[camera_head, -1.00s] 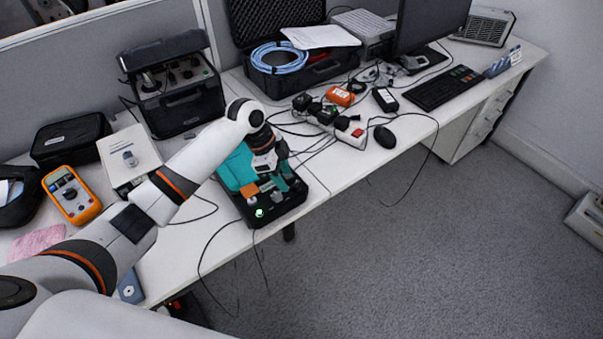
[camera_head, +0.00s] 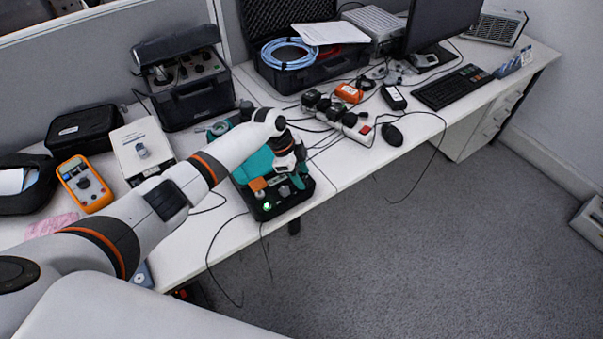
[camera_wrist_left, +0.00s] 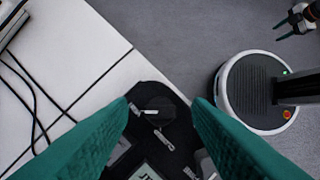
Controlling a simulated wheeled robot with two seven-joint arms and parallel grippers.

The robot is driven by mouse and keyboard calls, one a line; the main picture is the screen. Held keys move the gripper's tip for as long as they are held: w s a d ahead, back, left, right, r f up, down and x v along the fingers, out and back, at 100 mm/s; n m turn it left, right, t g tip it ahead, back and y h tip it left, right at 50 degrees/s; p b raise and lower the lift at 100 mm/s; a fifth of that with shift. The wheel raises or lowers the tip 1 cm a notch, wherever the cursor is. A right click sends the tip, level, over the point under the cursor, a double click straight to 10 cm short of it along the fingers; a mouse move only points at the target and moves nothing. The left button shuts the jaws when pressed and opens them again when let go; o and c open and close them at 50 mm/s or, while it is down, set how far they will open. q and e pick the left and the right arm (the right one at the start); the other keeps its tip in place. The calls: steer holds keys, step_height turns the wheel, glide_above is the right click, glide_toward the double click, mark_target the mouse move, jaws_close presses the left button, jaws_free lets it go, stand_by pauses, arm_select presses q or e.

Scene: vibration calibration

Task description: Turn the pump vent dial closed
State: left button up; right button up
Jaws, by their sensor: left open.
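The black and teal pump case (camera_head: 265,214) stands at the table's front edge, with an orange block, a grey knob and a lit green button on its panel. My left gripper (camera_head: 297,180) hangs over the panel's right part, teal fingers down. In the left wrist view my left gripper (camera_wrist_left: 161,102) is open, with a finger on each side of a dark round dial (camera_wrist_left: 155,104) with pale markings around it. I cannot tell whether the fingers touch it. My right gripper (camera_wrist_left: 298,20) is far off at that view's top right corner; its opening is unclear.
A power strip (camera_head: 352,128) with plugs and loose cables lies right of the case. An open black case (camera_head: 310,75) is behind. The floor in front is clear.

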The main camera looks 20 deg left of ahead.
arm_select(q)
steer(key=shift+d+f, duration=0.2)
steer(key=shift+f, duration=0.25)
steer(key=shift+c, duration=0.3)
steer(key=c, duration=0.9)
jaws_close()
